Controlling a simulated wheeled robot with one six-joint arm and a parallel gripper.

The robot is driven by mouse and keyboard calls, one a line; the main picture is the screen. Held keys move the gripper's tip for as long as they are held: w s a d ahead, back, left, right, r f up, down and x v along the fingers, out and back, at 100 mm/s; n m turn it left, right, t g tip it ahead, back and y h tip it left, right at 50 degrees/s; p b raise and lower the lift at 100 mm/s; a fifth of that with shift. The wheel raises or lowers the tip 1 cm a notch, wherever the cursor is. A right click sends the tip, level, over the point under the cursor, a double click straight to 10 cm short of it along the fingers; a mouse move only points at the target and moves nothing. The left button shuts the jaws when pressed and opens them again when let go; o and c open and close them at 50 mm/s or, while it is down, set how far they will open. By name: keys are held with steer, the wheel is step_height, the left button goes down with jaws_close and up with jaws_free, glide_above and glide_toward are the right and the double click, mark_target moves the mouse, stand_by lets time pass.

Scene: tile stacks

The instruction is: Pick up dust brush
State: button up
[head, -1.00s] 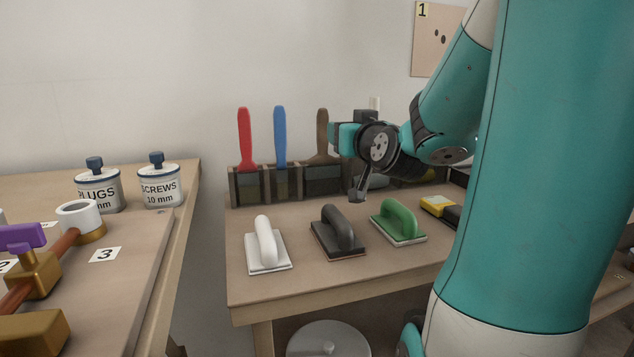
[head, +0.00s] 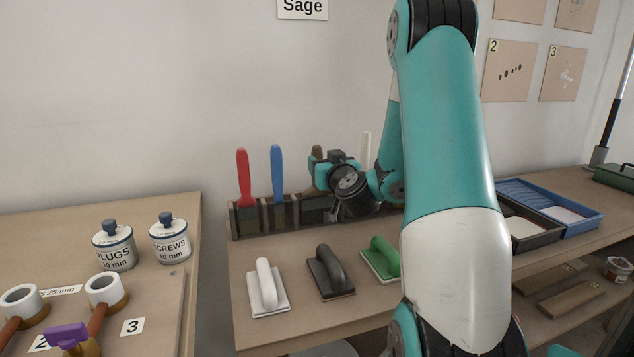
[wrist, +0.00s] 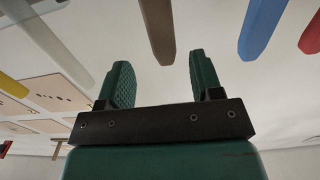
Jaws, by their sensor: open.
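Several upright handles stand in a rack (head: 278,215) at the back of the table. A brown handle (head: 316,165), which may be the dust brush, is mostly hidden behind my gripper in the head view; its brush end cannot be seen. In the wrist view the brown handle (wrist: 157,30) hangs from the top edge, beyond and roughly between my fingers. My gripper (wrist: 160,70) is open, with nothing between its green fingers. In the head view my gripper (head: 335,212) is in front of the rack.
Red (head: 243,178) and blue (head: 277,175) handles stand left of the brown one, a white handle (head: 366,150) right. White (head: 267,287), black (head: 330,271) and green (head: 381,260) floats lie in front. Screws (head: 170,240) and plugs (head: 114,248) jars stand on the left table.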

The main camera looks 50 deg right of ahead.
mark_target(318, 156)
steer(key=shift+p+x, duration=0.65)
steer(key=shift+x, duration=0.5)
steer(key=shift+w+d+r+p, duration=0.25)
steer(key=shift+w+p, duration=0.2)
steer(key=shift+p, duration=0.25)
steer(key=p+x, duration=0.1)
steer(key=p, duration=0.1)
steer(key=p+x, duration=0.2)
steer(key=shift+w+r+p, duration=0.1)
steer(key=shift+w+p, duration=0.2)
steer(key=shift+w, duration=0.05)
steer(key=shift+w+d+f, duration=0.15)
steer(key=shift+w+f, duration=0.1)
steer(key=c, duration=1)
